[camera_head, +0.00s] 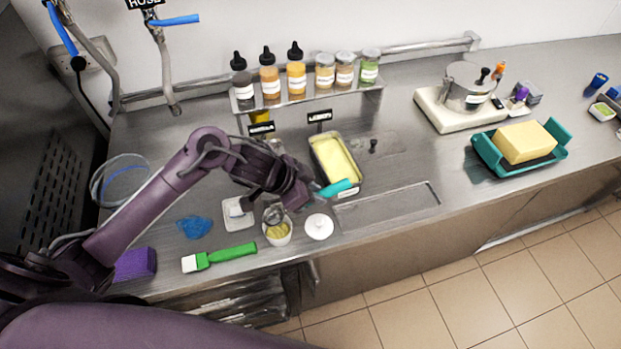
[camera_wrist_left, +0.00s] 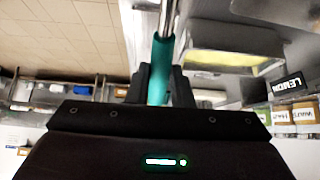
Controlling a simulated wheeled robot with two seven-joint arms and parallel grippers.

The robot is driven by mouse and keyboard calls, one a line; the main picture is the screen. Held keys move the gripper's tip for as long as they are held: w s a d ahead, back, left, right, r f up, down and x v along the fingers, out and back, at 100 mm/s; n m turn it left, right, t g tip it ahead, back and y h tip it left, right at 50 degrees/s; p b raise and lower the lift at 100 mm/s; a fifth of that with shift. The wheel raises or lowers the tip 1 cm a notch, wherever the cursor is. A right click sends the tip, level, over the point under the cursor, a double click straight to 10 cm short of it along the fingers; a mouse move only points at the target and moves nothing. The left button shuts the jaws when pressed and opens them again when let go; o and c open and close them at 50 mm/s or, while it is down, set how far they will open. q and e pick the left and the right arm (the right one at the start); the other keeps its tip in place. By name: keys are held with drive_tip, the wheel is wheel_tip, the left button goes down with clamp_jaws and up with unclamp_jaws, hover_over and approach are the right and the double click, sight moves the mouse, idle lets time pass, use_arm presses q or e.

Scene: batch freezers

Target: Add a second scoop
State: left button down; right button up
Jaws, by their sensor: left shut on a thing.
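My left gripper (camera_head: 308,191) is shut on the teal handle of a scoop (camera_head: 335,188). In the left wrist view the fingers (camera_wrist_left: 158,88) clasp that teal handle (camera_wrist_left: 160,60), and a metal shaft runs up from it. Yellow ice cream shows in the cup. The lemon tub (camera_head: 357,185), holding pale yellow ice cream, is behind and right of the cup, beside the lemon label (camera_head: 319,116). My right gripper is not in view.
A white lid (camera_head: 319,227) lies right of the cup. A green brush (camera_head: 225,255), blue cloth (camera_head: 195,227) and purple sponge (camera_head: 135,264) lie to the left. A shelf of topping jars (camera_head: 325,75) stands behind. A teal tray (camera_head: 487,153) with a yellow block is at right.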

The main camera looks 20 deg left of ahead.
use_arm(q)
drive_tip(key=d+g+y+p, duration=0.1)
drive_tip(key=p, duration=0.1)
drive_tip(key=shift+w+f+p, duration=0.35)
drive_tip(key=shift+p, duration=0.05)
drive_tip(key=shift+b, duration=0.3)
drive_tip(key=shift+a+r, duration=0.15)
drive_tip(key=shift+r, duration=0.75)
